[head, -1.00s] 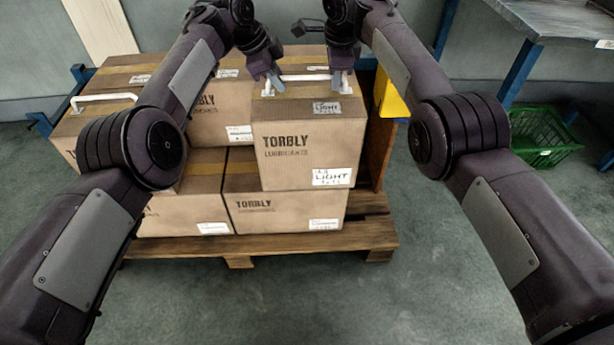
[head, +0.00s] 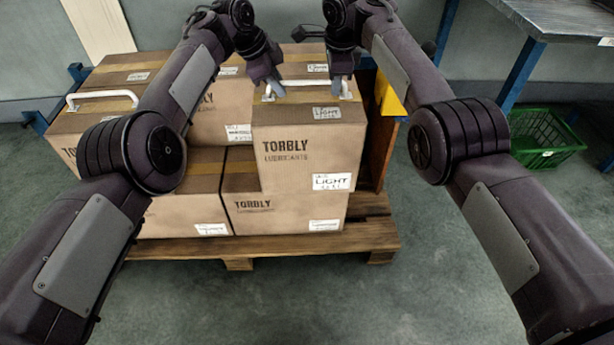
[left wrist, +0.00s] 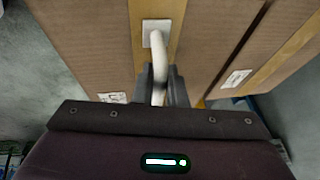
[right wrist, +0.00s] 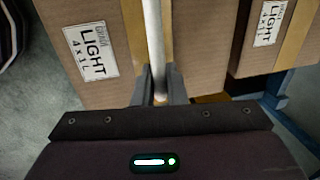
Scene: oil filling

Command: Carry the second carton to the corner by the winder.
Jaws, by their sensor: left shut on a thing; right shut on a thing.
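A brown TORBLY carton (head: 300,155) with a LIGHT label stands at the front right of the upper layer of cartons. A white bar handle (head: 308,84) runs across its top. My left gripper (head: 272,90) is shut on the handle's left end, and in the left wrist view the white bar (left wrist: 157,65) passes between its fingers. My right gripper (head: 342,90) is shut on the right end, and the right wrist view shows the bar (right wrist: 155,45) between its fingers. The carton looks upright. Whether it still touches the carton below (head: 285,214) is unclear.
Several other cartons (head: 180,215) stack on a wooden pallet (head: 365,235). A carton at the left has a white handle (head: 101,97). A yellow object (head: 391,98) is right of the stack. A green crate (head: 545,140) sits beneath a workbench (head: 565,20). Front floor is clear.

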